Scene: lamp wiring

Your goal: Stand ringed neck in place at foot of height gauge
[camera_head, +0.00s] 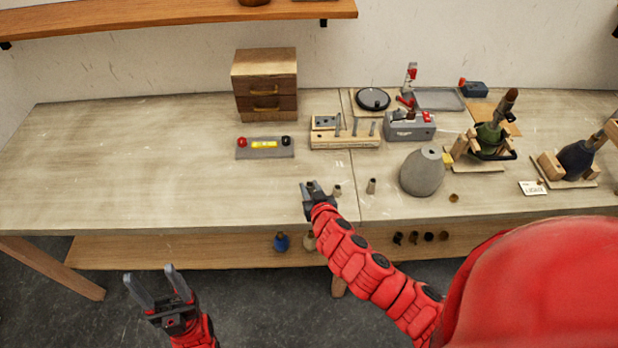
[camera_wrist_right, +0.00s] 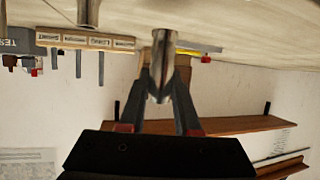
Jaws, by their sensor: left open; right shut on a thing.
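My right gripper (camera_head: 314,187) is over the front part of the table. In the right wrist view its fingers (camera_wrist_right: 160,100) are shut on a metallic, tapered neck (camera_wrist_right: 162,60). I cannot make out a ring on it. Two small necks stand to the right of the gripper on the table, one close by (camera_head: 337,190) and one further right (camera_head: 371,186). A grey upright with a red slider, apparently the height gauge (camera_head: 411,74), stands at the back right, far from the gripper. My left gripper (camera_head: 158,287) is open and empty, in front of the table edge.
A wooden block with upright pins (camera_head: 345,141), a grey tester box (camera_head: 408,130), a grey lamp body (camera_head: 422,174) and a clamped green bottle (camera_head: 489,137) stand to the right. A drawer cabinet (camera_head: 265,85) is behind. The left part of the table (camera_head: 120,160) is clear.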

